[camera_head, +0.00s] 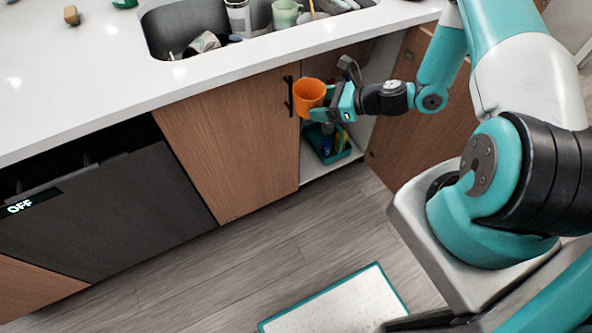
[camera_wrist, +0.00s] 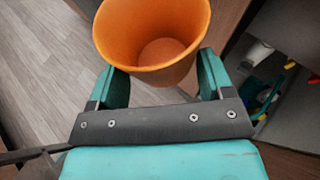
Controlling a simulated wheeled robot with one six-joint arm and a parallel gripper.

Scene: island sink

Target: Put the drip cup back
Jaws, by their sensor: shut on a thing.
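The orange drip cup (camera_head: 308,97) is held in my gripper (camera_head: 325,103) in front of the open cabinet under the sink. In the wrist view the cup (camera_wrist: 152,55) shows its open mouth and empty inside. The two teal fingers of my gripper (camera_wrist: 162,80) press on either side of it. The cup looks roughly upright in the head view. The open cabinet (camera_head: 322,178) lies behind and below the cup, and its inside is partly hidden by my gripper.
A teal caddy (camera_head: 335,155) with bottles stands on the cabinet floor. The cabinet's right door (camera_head: 418,150) is open; the left door (camera_head: 235,140) is shut. The counter edge (camera_head: 270,62) runs above. The sink (camera_head: 185,20) holds several items. A mat (camera_head: 340,305) lies on the floor.

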